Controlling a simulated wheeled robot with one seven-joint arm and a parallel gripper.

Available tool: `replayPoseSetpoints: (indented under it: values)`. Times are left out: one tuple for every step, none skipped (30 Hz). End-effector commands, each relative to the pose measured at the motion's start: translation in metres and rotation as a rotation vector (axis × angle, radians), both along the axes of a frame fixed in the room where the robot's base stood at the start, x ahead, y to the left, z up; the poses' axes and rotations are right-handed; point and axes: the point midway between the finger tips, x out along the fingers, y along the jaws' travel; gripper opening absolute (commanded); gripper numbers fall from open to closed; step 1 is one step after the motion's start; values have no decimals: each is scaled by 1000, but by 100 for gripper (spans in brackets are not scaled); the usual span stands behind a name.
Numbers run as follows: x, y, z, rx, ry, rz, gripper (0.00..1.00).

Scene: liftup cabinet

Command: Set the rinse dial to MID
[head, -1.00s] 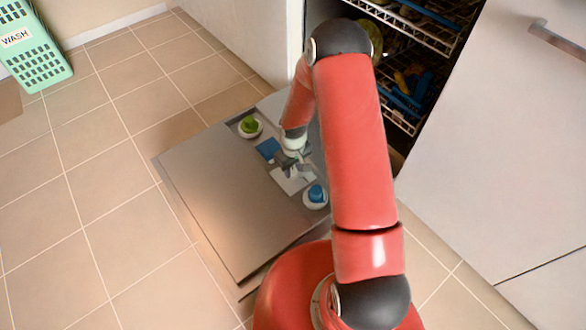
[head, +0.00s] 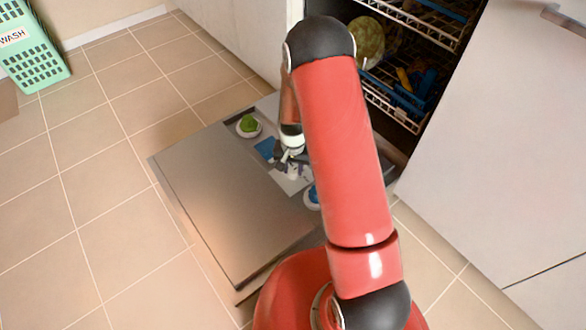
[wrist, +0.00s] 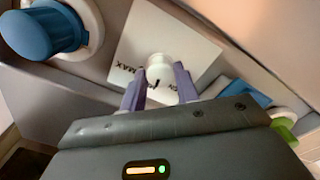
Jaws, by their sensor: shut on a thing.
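The rinse dial (wrist: 158,63) is a small white knob on a white label plate (wrist: 192,45), between a blue knob and a green one. A short black mark shows at its near side. MAX is printed to its left; other lettering is partly hidden by the fingers, so I cannot read the setting. My gripper (wrist: 160,71) has its two purple fingers on either side of the dial, shut on it. In the head view my gripper (head: 291,160) is over the white plate (head: 296,183) on the lowered door (head: 215,210).
The blue knob (wrist: 42,32) and the green knob (wrist: 284,128) flank the plate. A blue patch (head: 265,149) lies between plate and green knob. The open cabinet with wire racks (head: 405,110) is behind my arm. A green WASH basket (head: 35,55) stands far left on open floor.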

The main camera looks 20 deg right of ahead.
Motion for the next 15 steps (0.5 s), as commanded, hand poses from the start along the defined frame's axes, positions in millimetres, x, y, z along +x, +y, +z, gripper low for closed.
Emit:
replayPoseSetpoints:
  values:
    - [0, 0, 0, 0, 1, -24, 8]
    - [-1, 1, 0, 0, 1, -39, 8]
    - [0, 0, 0, 0, 1, -57, 8]
    - [-1, 0, 0, 0, 1, -68, 8]
    - [-1, 0, 0, 0, 1, -78, 8]
    - [-1, 0, 0, 0, 1, -91, 8]
    - [-1, 0, 0, 0, 1, -100, 8]
    - [0, 0, 0, 0, 1, -108, 8]
    - [-1, 0, 0, 0, 1, -116, 8]
    - [-1, 0, 0, 0, 1, -121, 8]
    - [-1, 0, 0, 0, 1, -125, 8]
    - [-1, 0, 0, 0, 1, -129, 8]
    - [-1, 0, 0, 0, 1, -131, 8]
    - [-1, 0, 0, 0, 1, -133, 8]
    - [-1, 0, 0, 0, 1, -135, 8]
